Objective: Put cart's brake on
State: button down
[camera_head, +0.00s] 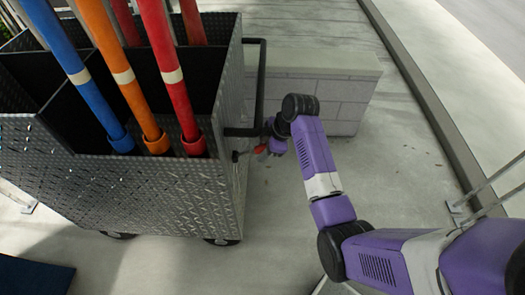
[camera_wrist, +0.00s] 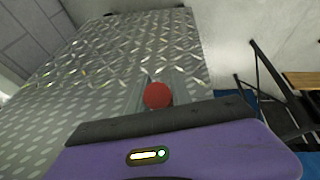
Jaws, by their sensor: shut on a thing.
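The cart (camera_head: 150,190) is a dark metal box with a diamond-plate surface, on small wheels, at the left of the head view. Its plated side (camera_wrist: 120,50) fills much of the wrist view. A brake lever with a red knob (camera_wrist: 158,95) shows between my fingers in the wrist view. In the head view a bit of red (camera_head: 261,149) shows beside the cart's right side, below its black handle (camera_head: 262,85). My gripper (camera_wrist: 158,98) is shut on the red knob. The lever's shaft and my fingertips are largely hidden.
Blue, orange and red poles (camera_head: 130,80) stand in the cart. A low grey block wall (camera_head: 320,90) stands close behind my wrist. A dark rail (camera_head: 420,90) runs along the right. The concrete floor in front of the wall is clear.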

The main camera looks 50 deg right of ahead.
jog(key=shift+s+f, duration=0.1)
jog(key=shift+f, duration=0.1)
notch_tip(320, 180, down, 10)
jog(key=w+a+t+y+b, duration=0.1)
jog(key=t+y+b, duration=0.5)
jog(key=b, duration=1.9)
jog(key=t, duration=0.3)
jog(key=shift+w+a+r+m+y, duration=0.15)
jog(key=shift+w+m+y, duration=0.15)
jog(key=shift+w+m, duration=0.1)
jog(key=shift+t, duration=0.3)
jog(key=c, duration=1.3)
grip_release()
jog(key=shift+o, duration=0.7)
jog(key=shift+r, duration=0.1)
